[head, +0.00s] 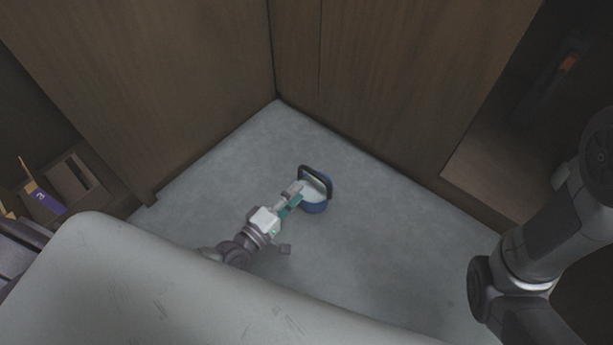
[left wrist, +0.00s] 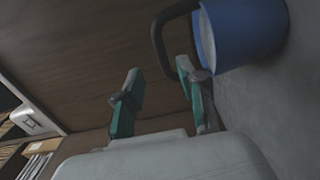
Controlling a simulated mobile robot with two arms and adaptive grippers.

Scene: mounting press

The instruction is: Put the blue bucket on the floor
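The blue bucket (head: 316,205) has a pale inside and a dark handle. In the head view it appears upright at floor level, in front of the wooden corner. The left wrist view shows the bucket (left wrist: 248,32) at the top right, with grey floor beside it. My left gripper (head: 294,197) is beside the bucket on its left. In the left wrist view its green-sided fingers (left wrist: 160,92) are spread apart with nothing between them. The handle (left wrist: 160,38) is close to the tip of one finger; I cannot tell whether they touch. My right gripper is out of view.
Grey floor (head: 385,235) lies open around the bucket. Brown wooden panels (head: 390,70) meet in a corner behind it. A shelf with boxes (head: 72,180) is at the left. A pale, scratched surface (head: 190,285) fills the lower left. My right arm is at the right.

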